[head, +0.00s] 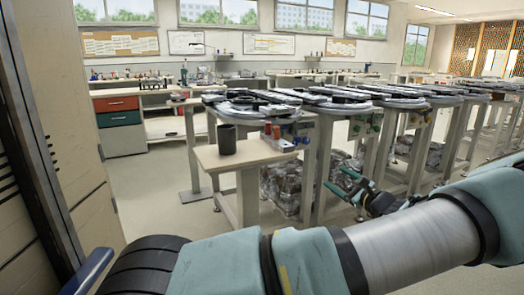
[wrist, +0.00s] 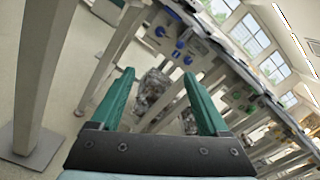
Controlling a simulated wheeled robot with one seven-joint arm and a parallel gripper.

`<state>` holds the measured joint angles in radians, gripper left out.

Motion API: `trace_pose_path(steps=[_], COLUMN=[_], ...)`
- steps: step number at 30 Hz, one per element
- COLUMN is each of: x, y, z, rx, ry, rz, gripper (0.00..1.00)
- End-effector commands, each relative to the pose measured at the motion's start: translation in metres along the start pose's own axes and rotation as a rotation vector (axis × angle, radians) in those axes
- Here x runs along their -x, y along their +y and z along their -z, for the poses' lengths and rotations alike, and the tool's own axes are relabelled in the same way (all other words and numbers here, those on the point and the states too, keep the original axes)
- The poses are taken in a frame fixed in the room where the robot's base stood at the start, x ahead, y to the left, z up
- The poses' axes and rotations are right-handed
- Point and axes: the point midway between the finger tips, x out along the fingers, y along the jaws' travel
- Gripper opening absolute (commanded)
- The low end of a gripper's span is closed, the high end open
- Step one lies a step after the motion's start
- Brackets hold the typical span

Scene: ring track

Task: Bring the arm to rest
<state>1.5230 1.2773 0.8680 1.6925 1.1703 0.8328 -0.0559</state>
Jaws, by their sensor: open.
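My gripper (head: 340,180) has green fingers and points left, in front of the table legs in the head view. In the wrist view my gripper (wrist: 160,88) shows its two green fingers spread apart with nothing between them. My arm runs across the lower right of the head view in pale blue and silver. The fingers look apart from the furniture, though the exact gap to the legs cannot be told.
A small side table (head: 246,155) holds a dark cup (head: 227,139). Ring tracks (head: 262,103) stand on a long row of tables. Wrapped bundles (head: 284,185) lie beneath. A cabinet (head: 120,122) with red and green drawers stands behind. Floor (head: 155,190) left of the side table is clear.

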Motion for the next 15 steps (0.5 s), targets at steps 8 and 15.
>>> trace_pose_path(steps=[8,15], x=[-0.016,-0.037], y=[0.024,0.064], z=[-0.008,-0.021], rx=[0.03,0.086], ry=[0.012,0.032], rz=[-0.09,-0.239], gripper=[0.79,0.79])
